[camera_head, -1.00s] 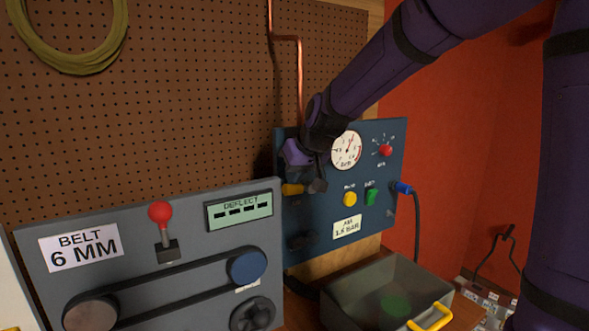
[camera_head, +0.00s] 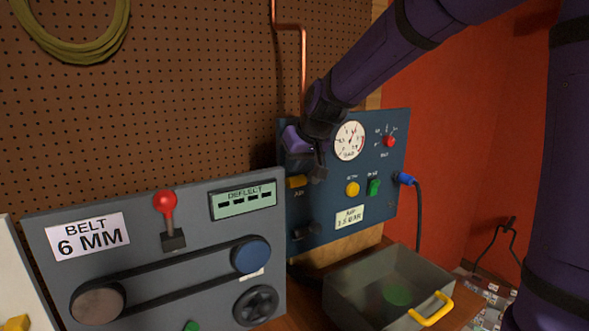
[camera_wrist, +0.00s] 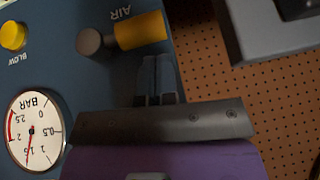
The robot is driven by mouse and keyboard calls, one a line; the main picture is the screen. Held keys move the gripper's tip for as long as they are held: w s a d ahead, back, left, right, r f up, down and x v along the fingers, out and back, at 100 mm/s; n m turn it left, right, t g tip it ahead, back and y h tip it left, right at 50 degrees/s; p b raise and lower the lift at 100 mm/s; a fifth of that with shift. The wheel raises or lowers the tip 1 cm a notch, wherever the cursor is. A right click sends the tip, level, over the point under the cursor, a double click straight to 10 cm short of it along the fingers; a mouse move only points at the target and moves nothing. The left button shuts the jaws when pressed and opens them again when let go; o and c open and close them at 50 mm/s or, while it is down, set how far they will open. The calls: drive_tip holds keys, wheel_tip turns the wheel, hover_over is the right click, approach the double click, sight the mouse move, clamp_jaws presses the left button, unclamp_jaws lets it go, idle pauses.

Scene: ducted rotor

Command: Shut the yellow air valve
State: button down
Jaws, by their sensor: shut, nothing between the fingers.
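The yellow air valve handle (camera_head: 297,182) is on the blue panel (camera_head: 330,215), above the label "AIR". It lies roughly level, reaching left from a round grey hub (camera_head: 318,173). The wrist view shows it upside down, with the yellow handle (camera_wrist: 140,31) to the right of the grey hub (camera_wrist: 89,41). My gripper (camera_wrist: 155,65) is shut and empty. Its fingertips are right by the handle's upper side, and I cannot tell whether they touch it. In the head view my gripper's wrist hides part of the panel's upper left.
The panel also carries a pressure gauge (camera_head: 349,140), a red knob (camera_head: 389,141), a yellow button (camera_head: 352,189) and a green switch (camera_head: 374,187). The grey belt panel (camera_head: 120,275) with its red-topped lever (camera_head: 165,203) stands close at left. A grey bin (camera_head: 350,292) sits below.

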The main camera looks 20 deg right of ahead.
wheel_tip(320, 180, up, 2)
drive_tip(key=shift+w+d+r, duration=0.1)
drive_tip(key=shift+w+r, duration=0.05)
drive_tip(key=shift+r, duration=0.1)
drive_tip(key=v, duration=1)
drive_tip(key=shift+a, duration=0.4)
drive_tip(key=s+d+f, duration=0.2)
drive_tip(key=s, duration=0.7)
drive_tip(key=s+d+f+m+h, duration=0.1)
drive_tip(key=s+d+f, duration=0.1)
drive_tip(key=s, duration=0.7)
drive_tip(key=s+d+f+g+h, duration=0.1)
drive_tip(key=s+f, duration=0.3)
drive_tip(key=s, duration=0.5)
drive_tip(key=shift+s+d+f+m, duration=0.25)
drive_tip(key=shift+s+d+m, duration=0.15)
